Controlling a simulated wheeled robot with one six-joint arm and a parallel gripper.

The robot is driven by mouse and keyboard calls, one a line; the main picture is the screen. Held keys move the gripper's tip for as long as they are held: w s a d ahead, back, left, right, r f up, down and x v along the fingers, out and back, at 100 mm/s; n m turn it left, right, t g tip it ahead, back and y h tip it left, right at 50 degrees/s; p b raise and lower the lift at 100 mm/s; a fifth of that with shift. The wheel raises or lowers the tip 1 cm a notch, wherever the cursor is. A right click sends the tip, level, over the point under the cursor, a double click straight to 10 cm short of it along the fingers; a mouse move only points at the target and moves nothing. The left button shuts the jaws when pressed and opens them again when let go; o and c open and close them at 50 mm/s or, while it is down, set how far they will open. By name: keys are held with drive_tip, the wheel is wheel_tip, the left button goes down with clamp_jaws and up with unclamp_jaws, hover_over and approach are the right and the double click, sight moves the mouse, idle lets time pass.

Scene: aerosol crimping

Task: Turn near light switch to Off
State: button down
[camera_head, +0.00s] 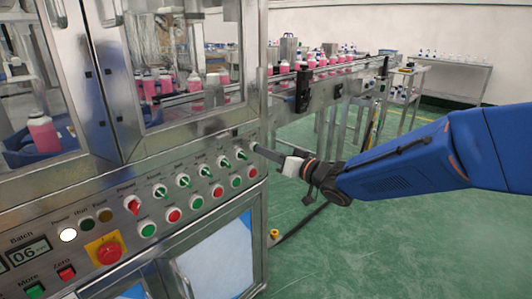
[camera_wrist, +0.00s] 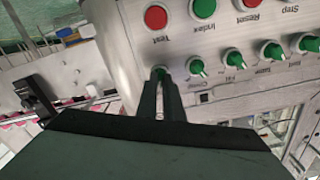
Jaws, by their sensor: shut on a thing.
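A row of green rotary switches (camera_head: 204,170) runs along the sloping steel panel in the head view. My gripper (camera_head: 258,148) is at the right end of the row. In the wrist view my gripper (camera_wrist: 160,88) is shut on the end green switch (camera_wrist: 159,72), its two dark fingers on either side of the knob. The fingers hide most of this switch, so its label and exact angle do not show. The neighbouring green switch (camera_wrist: 197,67) stands free beside the fingers. I cannot read which switch is the near light switch.
A red button (camera_wrist: 155,17) and a green button (camera_wrist: 203,8) sit close to the held switch. A red emergency stop (camera_head: 109,252) is at the panel's left. A conveyor with pink bottles (camera_head: 312,62) stands behind. Green floor (camera_head: 400,235) is clear at right.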

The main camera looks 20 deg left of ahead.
drive_tip(key=n, duration=1)
drive_tip(key=shift+n, duration=0.4)
idle(0.4)
drive_tip(key=c, duration=1.9)
unclamp_jaws()
drive_tip(key=v, duration=1.7)
drive_tip(key=shift+d, duration=0.2)
